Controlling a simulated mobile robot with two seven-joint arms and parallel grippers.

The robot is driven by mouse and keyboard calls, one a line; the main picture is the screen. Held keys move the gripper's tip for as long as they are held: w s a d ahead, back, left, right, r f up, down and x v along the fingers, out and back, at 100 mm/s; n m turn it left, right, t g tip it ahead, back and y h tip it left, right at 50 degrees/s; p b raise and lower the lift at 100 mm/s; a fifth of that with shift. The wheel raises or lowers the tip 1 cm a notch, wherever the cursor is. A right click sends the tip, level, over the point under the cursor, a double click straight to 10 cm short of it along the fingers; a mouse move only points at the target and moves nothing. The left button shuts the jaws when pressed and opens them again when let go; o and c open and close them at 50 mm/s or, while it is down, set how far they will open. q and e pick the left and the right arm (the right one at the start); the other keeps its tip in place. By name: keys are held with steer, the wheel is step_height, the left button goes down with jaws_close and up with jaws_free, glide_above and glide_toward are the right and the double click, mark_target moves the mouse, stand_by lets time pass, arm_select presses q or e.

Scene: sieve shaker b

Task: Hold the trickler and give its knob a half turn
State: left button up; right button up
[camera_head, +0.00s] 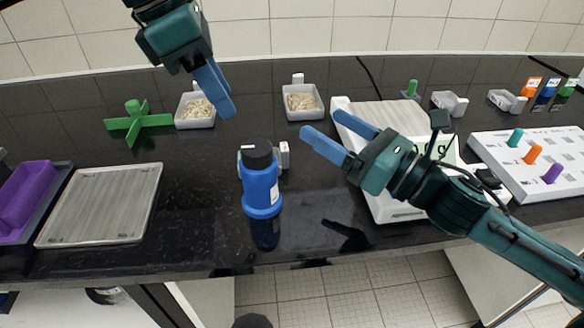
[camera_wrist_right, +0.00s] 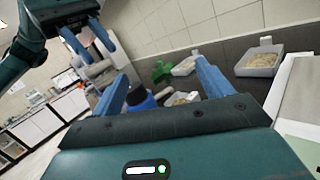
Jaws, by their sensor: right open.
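A blue bottle-shaped body (camera_head: 261,187) with a black cap stands upright on the dark bench, and I take it to be the trickler. Whitish parts show beside its top, and I cannot tell which of them is the knob. It also shows in the right wrist view (camera_wrist_right: 140,104), partly hidden by a finger. My right gripper (camera_head: 322,124) is open and empty, to the right of the body, its fingers pointing toward the left. My left gripper (camera_head: 222,98) is above and behind the body, its fingers pointing down. The right wrist view shows its fingers apart and empty (camera_wrist_right: 88,44).
A balance (camera_head: 390,207) stands under my right forearm. A metal plate (camera_head: 100,205) and a purple tray (camera_head: 25,195) lie at left. A green cross-shaped piece (camera_head: 133,123) and white dishes (camera_head: 303,112) (camera_head: 195,122) stand behind. A white peg board (camera_head: 500,150) is at right.

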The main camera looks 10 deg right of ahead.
mark_target(275, 190)
steer(key=s+a+f, duration=0.1)
steer(key=a, duration=0.1)
steer(key=s+a+f+g, duration=0.1)
steer(key=a+f, duration=0.1)
steer(key=s+a+f+g+y, duration=0.1)
steer(key=a+f, duration=0.1)
steer(key=f+n, duration=0.1)
steer(key=f, duration=0.1)
steer(key=a+f+n+g, duration=0.1)
steer(key=shift+s+f+n+h, duration=0.2)
steer(key=shift+f+n+h, duration=0.2)
steer(key=shift+f+n, duration=0.3)
steer(key=shift+f, duration=0.05)
steer(key=shift+w+a+f, duration=0.1)
steer(key=shift+w+a, duration=0.1)
steer(key=shift+a, duration=0.05)
steer(key=x, duration=0.7)
steer(key=shift+f, duration=0.1)
steer(key=shift+d, duration=0.1)
steer(key=shift+c, duration=0.6)
